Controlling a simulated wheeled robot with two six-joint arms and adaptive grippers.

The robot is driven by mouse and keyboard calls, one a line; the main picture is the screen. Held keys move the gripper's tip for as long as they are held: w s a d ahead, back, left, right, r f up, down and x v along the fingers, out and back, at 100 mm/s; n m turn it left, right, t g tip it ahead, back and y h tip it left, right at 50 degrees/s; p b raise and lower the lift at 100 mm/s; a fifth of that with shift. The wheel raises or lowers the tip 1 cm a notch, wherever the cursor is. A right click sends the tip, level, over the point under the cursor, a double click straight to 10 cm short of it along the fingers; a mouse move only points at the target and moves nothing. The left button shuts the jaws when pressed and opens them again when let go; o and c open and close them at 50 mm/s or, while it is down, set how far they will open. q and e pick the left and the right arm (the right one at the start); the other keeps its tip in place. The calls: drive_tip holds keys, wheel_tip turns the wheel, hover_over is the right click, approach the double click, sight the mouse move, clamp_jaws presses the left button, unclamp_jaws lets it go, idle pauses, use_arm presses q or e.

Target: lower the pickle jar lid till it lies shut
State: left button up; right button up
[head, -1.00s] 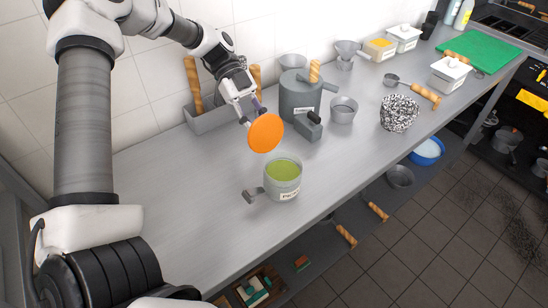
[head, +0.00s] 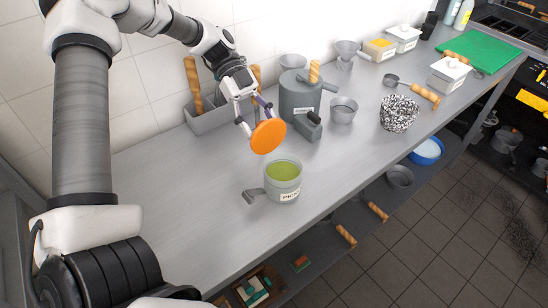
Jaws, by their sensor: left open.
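The pickle jar (head: 284,188) stands on the steel counter, grey, labelled, with green contents showing through its open top. Its orange round lid (head: 269,136) is raised and tilted steeply above the jar's back rim, its flat face toward me. The lid's lower edge comes close to the rim; I cannot tell how they join. A grey bracket (head: 252,196) sticks out at the jar's left. My left gripper (head: 256,118) is open at the lid's upper left, its fingers spread and partly behind the lid. Whether they touch it is unclear. My right gripper is not in view.
A grey canister (head: 300,96) with a wooden handle and a dark block (head: 308,126) stand close behind the lid. A utensil bin (head: 206,115) is at the wall. The counter (head: 190,190) left of the jar is clear; its front edge is near the jar.

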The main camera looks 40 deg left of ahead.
use_arm(q)
drive_tip(key=d+r+p+v, duration=0.1)
drive_tip(key=p+v, duration=0.3)
drive_tip(key=v, duration=0.6)
drive_tip(key=shift+s+r, duration=0.2)
drive_tip(key=shift+r, duration=0.4)
drive_tip(key=shift+f, duration=0.1)
